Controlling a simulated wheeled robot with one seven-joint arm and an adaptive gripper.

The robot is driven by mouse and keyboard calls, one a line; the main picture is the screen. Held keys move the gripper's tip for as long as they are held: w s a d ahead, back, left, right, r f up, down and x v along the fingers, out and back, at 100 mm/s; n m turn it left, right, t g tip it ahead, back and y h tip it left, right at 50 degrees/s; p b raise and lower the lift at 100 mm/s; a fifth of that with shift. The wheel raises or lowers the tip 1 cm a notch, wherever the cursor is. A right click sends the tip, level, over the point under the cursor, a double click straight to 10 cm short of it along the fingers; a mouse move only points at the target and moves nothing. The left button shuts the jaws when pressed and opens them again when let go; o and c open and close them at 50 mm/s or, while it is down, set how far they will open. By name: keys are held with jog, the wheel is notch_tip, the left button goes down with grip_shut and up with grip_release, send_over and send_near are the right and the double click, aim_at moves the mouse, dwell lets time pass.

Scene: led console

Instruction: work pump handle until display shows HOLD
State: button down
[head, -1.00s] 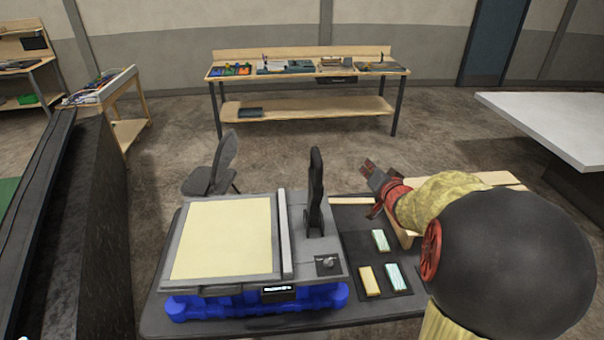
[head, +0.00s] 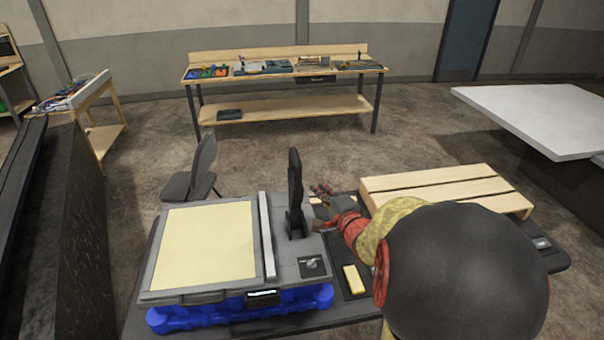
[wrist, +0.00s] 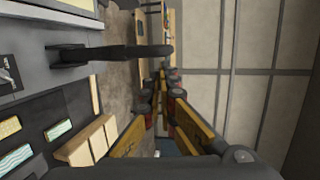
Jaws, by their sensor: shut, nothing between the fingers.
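The console (head: 165,270) has a large cream panel and stands on a blue base. Its black pump handle (head: 294,185) stands upright on the right part of the console; it also shows in the wrist view (wrist: 120,53). The small lit display (head: 263,295) is on the front edge; its text is too small to read. My gripper (head: 322,192) is just right of the handle, apparently apart from it. In the wrist view my gripper (wrist: 160,85) has its fingers converging, shut and empty, below and right of the handle.
A small knob (head: 312,264) sits in front of the handle. A yellow block (head: 354,280) lies on a dark mat right of the console. A slatted wooden pallet (head: 440,187) is to the right. A chair (head: 195,175) and a workbench (head: 285,70) stand behind.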

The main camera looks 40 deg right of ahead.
send_near(297, 154)
jog(key=f, duration=0.1)
jog(key=w+a+f, duration=0.1)
jog(key=f, duration=0.1)
jog(key=shift+w+a+f+p, duration=0.1)
jog(key=shift+a+p, duration=0.05)
jog(key=shift+p, duration=0.15)
dwell(0.4)
jog(key=shift+w+d+r+g+p, duration=0.35)
jog(key=shift+w+p, duration=0.15)
jog(key=shift+p, duration=0.4)
jog(key=shift+g, duration=0.25)
jog(key=w+d+p, duration=0.2)
jog(key=w+p, duration=0.1)
jog(key=w+d+r+p, duration=0.1)
jog(key=w, duration=0.1)
jog(key=shift+w+d+r, duration=0.15)
jog(key=shift+w, duration=0.05)
jog(key=w+d+p, duration=0.1)
jog(key=w+d, duration=0.2)
jog(key=w, duration=0.2)
jog(key=w+d+f+p, duration=0.1)
jog(key=w+d+p, duration=0.1)
jog(key=w, duration=0.3)
jog(key=shift+w+d, duration=0.4)
jog(key=shift+d, duration=0.4)
jog(key=shift+f, duration=0.2)
